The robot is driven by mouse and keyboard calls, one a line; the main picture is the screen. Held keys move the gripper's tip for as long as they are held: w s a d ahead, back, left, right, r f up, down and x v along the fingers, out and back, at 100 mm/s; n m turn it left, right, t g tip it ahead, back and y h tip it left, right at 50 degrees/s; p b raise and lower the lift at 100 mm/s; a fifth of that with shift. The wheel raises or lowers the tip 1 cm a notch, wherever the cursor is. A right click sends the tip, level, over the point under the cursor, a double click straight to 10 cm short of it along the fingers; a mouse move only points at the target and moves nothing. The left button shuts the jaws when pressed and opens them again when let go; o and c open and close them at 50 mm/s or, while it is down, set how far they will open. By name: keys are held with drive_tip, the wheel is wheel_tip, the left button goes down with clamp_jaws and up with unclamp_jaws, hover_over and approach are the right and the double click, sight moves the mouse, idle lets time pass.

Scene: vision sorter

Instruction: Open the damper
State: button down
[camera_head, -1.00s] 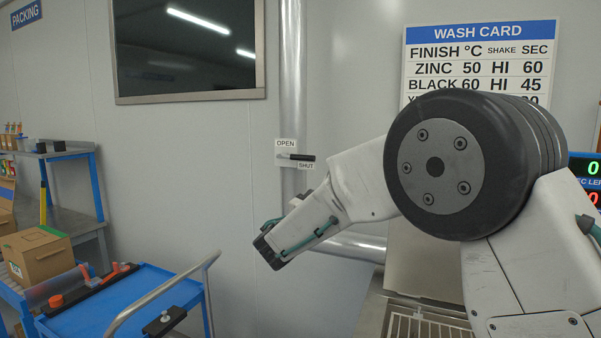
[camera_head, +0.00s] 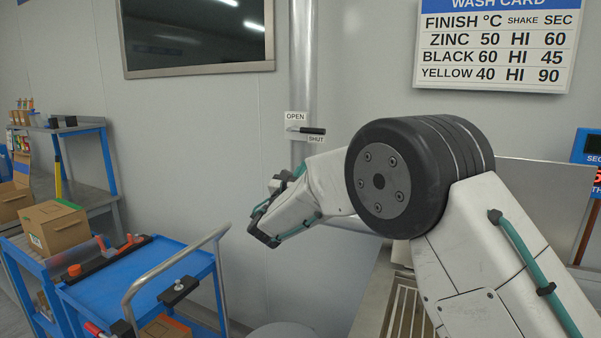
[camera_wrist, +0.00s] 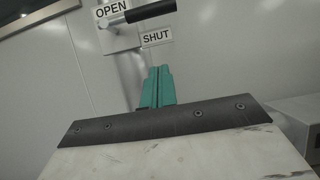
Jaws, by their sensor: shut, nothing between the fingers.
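The damper handle is a lever with a black grip (camera_head: 313,131) on the vertical metal duct (camera_head: 303,70). It lies about level, its grip pointing right, just above the SHUT label (camera_head: 316,139); the OPEN label (camera_head: 295,116) is above its left end. In the wrist view the black grip (camera_wrist: 150,10) is at the top edge, tilted slightly up to the right. My gripper (camera_wrist: 157,70) shows its teal fingers closed together and empty, below the handle and the SHUT label (camera_wrist: 156,37), apart from both. In the head view the fingertips are hard to make out.
A blue cart (camera_head: 140,290) with a metal push rail (camera_head: 165,262) stands at lower left. A steel basin with a grate (camera_head: 405,310) is below my arm.

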sight(307, 130)
drive_tip(key=w+r, duration=0.1)
drive_tip(key=w+d+r, duration=0.1)
drive_tip(key=w+r, duration=0.2)
drive_tip(key=r, duration=0.1)
drive_tip(key=shift+w+d, duration=0.2)
drive_tip(key=shift+d, duration=0.1)
drive_tip(key=shift+s+r, duration=0.1)
drive_tip(key=shift+r, duration=0.6)
drive_tip(key=shift+r, duration=0.1)
drive_tip(key=shift+d+r+n+y, duration=0.15)
drive_tip(key=shift+n+y, duration=0.15)
drive_tip(key=shift+n, duration=0.3)
